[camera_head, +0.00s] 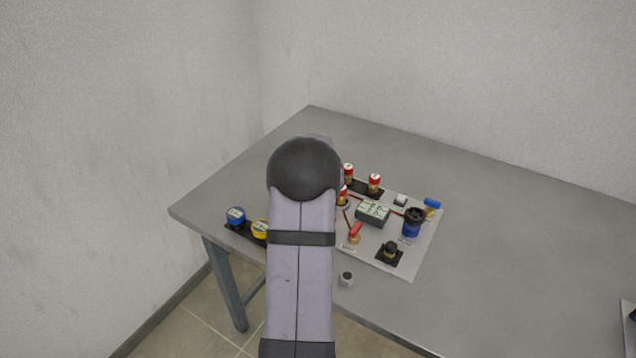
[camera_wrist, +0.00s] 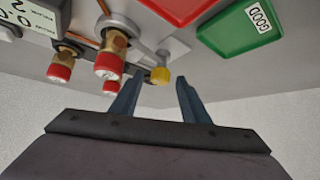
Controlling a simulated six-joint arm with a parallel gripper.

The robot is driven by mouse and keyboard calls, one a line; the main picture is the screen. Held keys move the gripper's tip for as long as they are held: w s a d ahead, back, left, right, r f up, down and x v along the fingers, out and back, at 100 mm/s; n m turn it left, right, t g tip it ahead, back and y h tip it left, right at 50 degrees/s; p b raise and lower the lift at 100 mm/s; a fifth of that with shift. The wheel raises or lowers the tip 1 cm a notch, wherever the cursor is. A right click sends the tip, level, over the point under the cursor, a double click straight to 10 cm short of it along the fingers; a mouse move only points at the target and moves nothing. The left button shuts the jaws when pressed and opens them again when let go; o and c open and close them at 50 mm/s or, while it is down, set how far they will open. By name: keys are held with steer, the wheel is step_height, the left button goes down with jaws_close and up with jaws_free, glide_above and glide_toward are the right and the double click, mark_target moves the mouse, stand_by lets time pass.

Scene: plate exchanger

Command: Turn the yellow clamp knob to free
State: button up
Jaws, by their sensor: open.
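The yellow clamp knob (camera_wrist: 160,75) shows small in the wrist view, at the end of a grey bar next to a round grey part. My gripper (camera_wrist: 160,83) is open, its two dark fingers pointing toward the knob. In the picture the knob lies between the fingertips; I cannot tell how far beyond them it is or whether they touch it. No marking on the knob is legible. In the head view my arm hides the gripper and the clamp area.
Brass fittings with red caps (camera_wrist: 108,66) stand close left of the fingers. A red tray (camera_wrist: 180,8) and a green tray (camera_wrist: 240,28) marked GOOD are near. On the table (camera_head: 500,250), a panel (camera_head: 405,268) carries a blue-black part (camera_head: 412,226). The right table area is mostly clear.

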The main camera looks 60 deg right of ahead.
steer(key=c, duration=1.1)
steer(key=shift+o, duration=0.2)
